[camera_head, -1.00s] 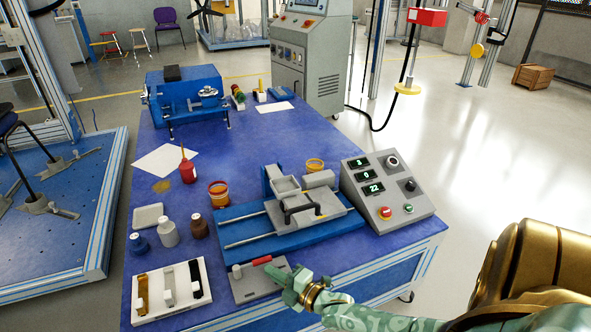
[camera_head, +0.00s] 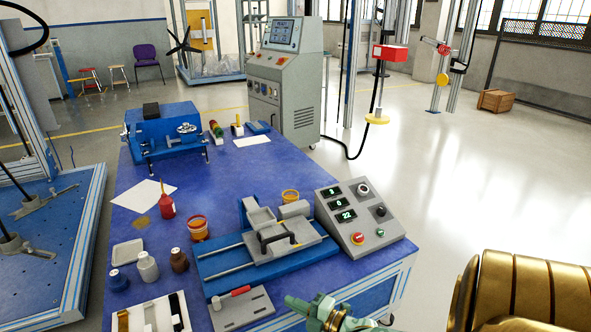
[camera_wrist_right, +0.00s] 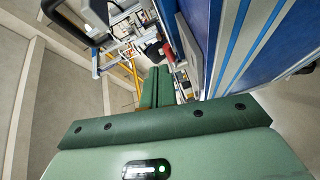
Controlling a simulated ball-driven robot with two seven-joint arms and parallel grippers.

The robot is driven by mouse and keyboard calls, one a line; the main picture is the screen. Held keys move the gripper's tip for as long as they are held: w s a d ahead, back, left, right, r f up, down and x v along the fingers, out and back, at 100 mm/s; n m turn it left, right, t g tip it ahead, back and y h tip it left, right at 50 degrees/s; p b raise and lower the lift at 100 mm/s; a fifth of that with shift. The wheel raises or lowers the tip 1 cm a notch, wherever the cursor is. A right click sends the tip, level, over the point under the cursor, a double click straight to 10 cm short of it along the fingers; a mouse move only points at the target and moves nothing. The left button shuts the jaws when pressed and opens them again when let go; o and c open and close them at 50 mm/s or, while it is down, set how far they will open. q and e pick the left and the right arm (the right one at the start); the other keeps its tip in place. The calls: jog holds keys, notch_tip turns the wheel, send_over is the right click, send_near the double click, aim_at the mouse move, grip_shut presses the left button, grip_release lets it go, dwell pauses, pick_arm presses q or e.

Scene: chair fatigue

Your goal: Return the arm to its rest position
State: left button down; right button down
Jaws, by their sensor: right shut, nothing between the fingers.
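My right gripper (camera_head: 300,304) is at the bottom of the head view, just past the near edge of the blue table. It is shut and holds nothing. Its green fingers (camera_wrist_right: 155,88) lie together in the right wrist view, with the table's side close on their right. My gold arm link (camera_head: 520,300) fills the lower right corner of the head view. My left gripper is not in view.
The blue table (camera_head: 190,185) carries a blue slide fixture (camera_head: 225,288), a grey control box (camera_head: 335,235), a grey plate with a red handle (camera_head: 258,307), bottles and a blue machine (camera_head: 165,135). Open floor (camera_head: 480,180) lies to the right of the table.

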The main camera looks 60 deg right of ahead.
dwell(0.6)
